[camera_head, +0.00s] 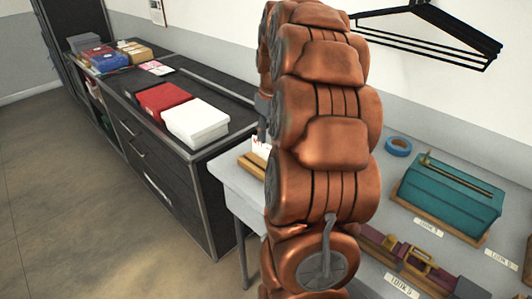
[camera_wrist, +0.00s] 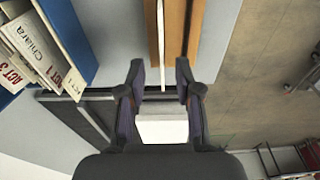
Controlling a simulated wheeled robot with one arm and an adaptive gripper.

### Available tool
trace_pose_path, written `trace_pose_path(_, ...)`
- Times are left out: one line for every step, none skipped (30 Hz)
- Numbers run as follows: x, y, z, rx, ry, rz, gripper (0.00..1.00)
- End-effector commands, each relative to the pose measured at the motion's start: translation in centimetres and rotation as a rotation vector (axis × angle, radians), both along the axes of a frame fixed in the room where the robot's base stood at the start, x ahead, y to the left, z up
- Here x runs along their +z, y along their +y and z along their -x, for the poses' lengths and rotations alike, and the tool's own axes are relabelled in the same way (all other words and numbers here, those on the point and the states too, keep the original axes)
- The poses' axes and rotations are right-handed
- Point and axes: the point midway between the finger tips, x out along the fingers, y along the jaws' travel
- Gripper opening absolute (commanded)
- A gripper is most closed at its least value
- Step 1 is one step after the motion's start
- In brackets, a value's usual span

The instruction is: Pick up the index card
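A white card with red marks (camera_head: 261,147) stands upright at a wooden holder (camera_head: 250,165) on the grey table, partly hidden by my arm. In the wrist view a thin white edge (camera_wrist: 161,35), apparently the card seen edge-on, runs between the strips of the wooden holder (camera_wrist: 176,32). My gripper (camera_wrist: 160,74) is open, with one finger on each side of the line of that white edge. I cannot tell whether a finger touches it. In the head view my gripper is mostly hidden behind my arm.
A blue box (camera_wrist: 72,35) with several lettered cards lies left in the wrist view. A white box (camera_head: 197,122) and red box (camera_head: 163,98) stand on the black counter. A teal box (camera_head: 450,194) and blue tape roll (camera_head: 398,146) lie on the table's right. Hangers (camera_head: 430,30) hang above.

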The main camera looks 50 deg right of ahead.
Motion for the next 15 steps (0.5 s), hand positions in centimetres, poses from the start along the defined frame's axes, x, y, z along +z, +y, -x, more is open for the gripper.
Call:
trace_pose_path(-0.3,0.1,0.0,0.000,0.003,-0.002,0.34)
trace_pose_path(-0.5,0.1,0.0,0.000,0.004,-0.002,0.34)
trace_pose_path(-0.9,0.1,0.0,0.000,0.004,-0.003,0.34)
trace_pose_path(-1.2,0.2,-0.1,0.000,0.003,-0.003,0.34)
trace_pose_path(-1.6,0.2,-0.1,0.000,0.003,-0.003,0.34)
trace_pose_path(-2.1,0.3,-0.2,0.000,0.005,-0.005,0.34)
trace_pose_path(-2.5,0.3,-0.2,0.000,0.005,-0.006,0.34)
trace_pose_path(-2.9,0.3,-0.3,0.000,0.004,-0.005,0.34)
trace_pose_path(-3.4,0.2,-0.4,-0.001,0.001,-0.002,0.34)
trace_pose_path(-3.7,0.2,-0.4,-0.001,0.001,-0.002,0.34)
trace_pose_path(-4.0,0.2,-0.5,-0.001,0.001,-0.002,0.34)
trace_pose_path(-4.3,0.2,-0.5,-0.001,0.001,-0.002,0.34)
trace_pose_path(-4.4,0.2,-0.5,-0.001,0.001,-0.002,0.34)
trace_pose_path(-4.5,0.2,-0.5,-0.001,0.001,-0.002,0.34)
trace_pose_path(-4.5,0.2,-0.5,-0.001,0.001,-0.002,0.34)
